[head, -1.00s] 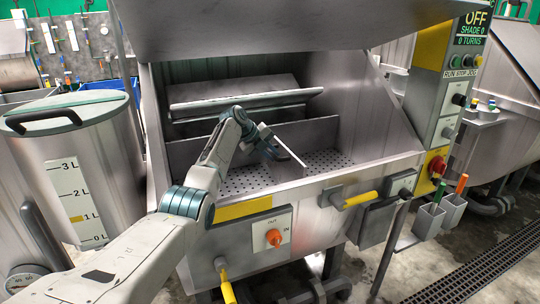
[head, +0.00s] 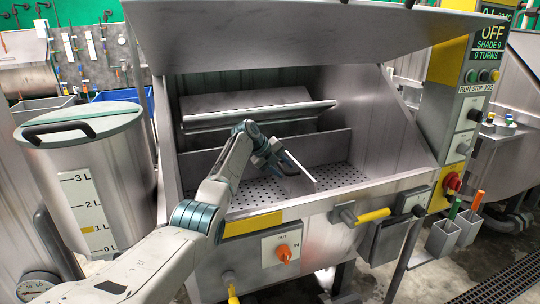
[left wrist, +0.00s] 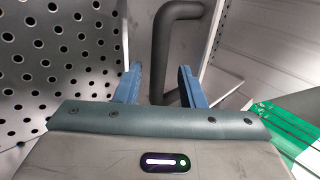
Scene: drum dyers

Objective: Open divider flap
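The divider flap (head: 299,166) stands in the machine's open trough and shows nearly edge-on as a thin panel with a pale edge. My left gripper (head: 273,153) is beside it at its left, and the arm partly hides it. In the left wrist view my left gripper (left wrist: 160,86) is open, with two blue fingers apart. A dark grey bent handle (left wrist: 176,50) runs down between the fingers in the picture. I cannot tell whether the fingers touch it. My right gripper is not in view.
The trough has a perforated floor (head: 338,175) and a raised front edge. A sloping metal hood (head: 300,40) hangs above. A yellow-handled lever (head: 372,216) and an orange knob (head: 284,253) are on the front. A large lidded tank (head: 90,180) stands at left.

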